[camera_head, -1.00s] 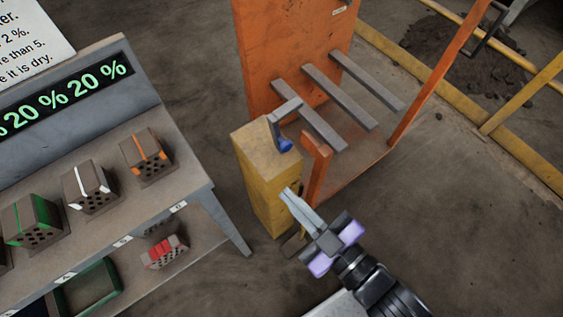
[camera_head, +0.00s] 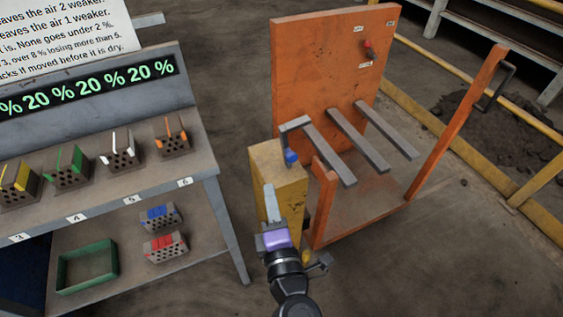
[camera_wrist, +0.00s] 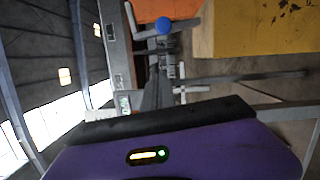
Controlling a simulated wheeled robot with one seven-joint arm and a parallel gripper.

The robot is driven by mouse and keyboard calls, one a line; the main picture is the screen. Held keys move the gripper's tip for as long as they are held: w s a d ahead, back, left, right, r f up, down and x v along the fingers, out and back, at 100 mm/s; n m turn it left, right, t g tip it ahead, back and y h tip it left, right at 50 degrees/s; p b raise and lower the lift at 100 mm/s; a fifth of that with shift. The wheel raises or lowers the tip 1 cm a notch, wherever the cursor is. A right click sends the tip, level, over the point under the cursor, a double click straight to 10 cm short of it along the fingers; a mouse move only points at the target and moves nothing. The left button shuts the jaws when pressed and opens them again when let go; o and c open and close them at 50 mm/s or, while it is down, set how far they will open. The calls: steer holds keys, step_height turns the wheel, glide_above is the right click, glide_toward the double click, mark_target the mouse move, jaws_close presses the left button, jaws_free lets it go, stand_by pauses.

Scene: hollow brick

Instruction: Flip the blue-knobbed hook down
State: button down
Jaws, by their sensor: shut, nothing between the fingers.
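The hook is a grey bent bar (camera_head: 295,124) at the orange cart's near left edge, above the yellow post. Its blue knob (camera_head: 291,157) sits low, in front of the post's top right edge. In the wrist view the blue knob (camera_wrist: 163,25) shows at the top centre, next to the grey bar. My gripper (camera_head: 269,188) is shut and empty, pointing up in front of the yellow post, below and left of the knob. It looks apart from the knob. The wrist view shows its purple body along the bottom; its fingertips are not clear there.
The yellow post (camera_head: 265,158) stands right behind my gripper. The orange cart (camera_head: 325,70) carries several grey bars and has a tall upright at right. A bench (camera_head: 205,160) with bricks and a percent display stands at left. Floor is open at lower right.

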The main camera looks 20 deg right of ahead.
steer(key=shift+d, duration=0.1)
stand_by(0.3)
steer(key=w+d+p, duration=0.2)
steer(key=w+d, duration=0.4)
steer(key=w, duration=0.3)
steer(key=shift+w+d+r, duration=0.15)
steer(key=shift+w+r, duration=0.2)
steer(key=shift+r, duration=0.05)
steer(key=shift+d+p, duration=0.1)
steer(key=shift+p, duration=0.25)
